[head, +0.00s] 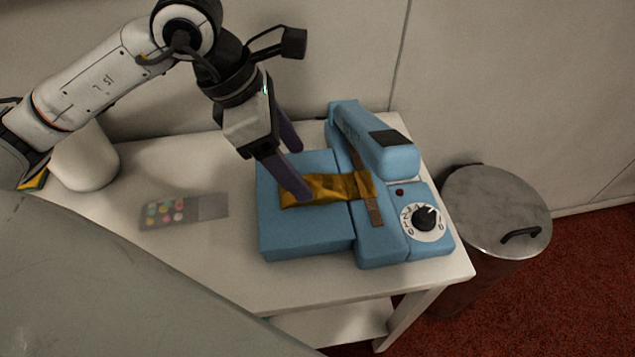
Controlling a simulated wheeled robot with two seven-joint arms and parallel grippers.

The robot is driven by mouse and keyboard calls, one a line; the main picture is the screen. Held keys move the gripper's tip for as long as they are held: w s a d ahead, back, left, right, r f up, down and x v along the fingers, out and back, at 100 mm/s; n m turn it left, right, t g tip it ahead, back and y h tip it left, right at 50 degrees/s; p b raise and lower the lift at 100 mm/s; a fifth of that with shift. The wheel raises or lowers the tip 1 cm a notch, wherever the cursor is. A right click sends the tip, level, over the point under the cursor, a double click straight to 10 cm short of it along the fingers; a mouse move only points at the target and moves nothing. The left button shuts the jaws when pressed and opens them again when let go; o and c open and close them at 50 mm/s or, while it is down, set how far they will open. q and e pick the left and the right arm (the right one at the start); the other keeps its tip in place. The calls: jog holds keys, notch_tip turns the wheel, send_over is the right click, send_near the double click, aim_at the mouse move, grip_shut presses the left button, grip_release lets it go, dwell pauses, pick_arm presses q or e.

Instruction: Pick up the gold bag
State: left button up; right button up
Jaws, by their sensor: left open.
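The gold bag (330,188) lies flat across the blue sealing machine (305,235), its right end reaching the machine's strip below the raised arm. My left gripper (299,173) points down over the bag's left end. Its two dark fingers are apart. The nearer fingertip overlaps the bag's left part in the picture, and the farther finger is behind it, above the blue platform. I cannot tell whether the fingers touch the bag. My right gripper is not in view.
The machine stands on a white table (205,262) with a dial on its right side. A card with coloured dots (168,212) lies at left, a white rounded object (85,160) behind it. A lidded metal bin (497,210) stands right of the table.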

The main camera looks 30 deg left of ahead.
aim_at(311, 181)
pick_arm(q)
jog(key=x, duration=0.5)
jog(key=shift+w+f, duration=0.3)
jog(key=c, duration=1.2)
jog(key=shift+r, duration=0.1)
